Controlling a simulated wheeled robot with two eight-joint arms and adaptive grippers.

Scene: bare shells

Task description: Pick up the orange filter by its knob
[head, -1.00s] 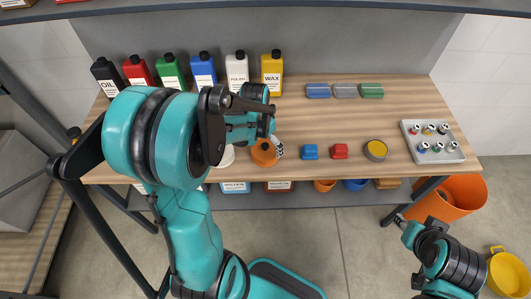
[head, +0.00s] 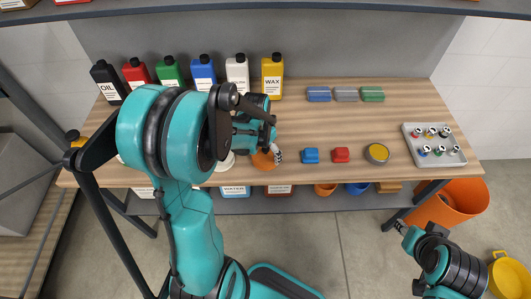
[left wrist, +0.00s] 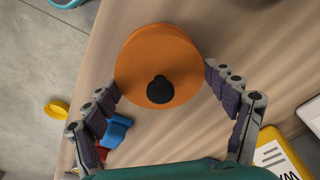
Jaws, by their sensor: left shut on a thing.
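The orange filter (head: 263,161) is near the front edge of the workbench in the head view, partly hidden by my left gripper (head: 276,151). In the left wrist view the filter (left wrist: 150,50) is a round orange disc with a black knob (left wrist: 160,89) on its face. The fingers of my left gripper (left wrist: 163,78) are spread wide on opposite sides of the disc, closed on its rim, with the knob untouched between them. Whether the filter is off the bench cannot be told. My right gripper (head: 400,228) is low at the right, away from the bench; its fingers are too small to read.
Blue (head: 311,156) and red (head: 341,155) blocks and a round yellow-topped tin (head: 377,153) lie right of the filter. A white round thing (head: 227,162) is at its left. Bottles, including a yellow wax bottle (head: 272,78), line the back. A grey tray (head: 411,152) is far right.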

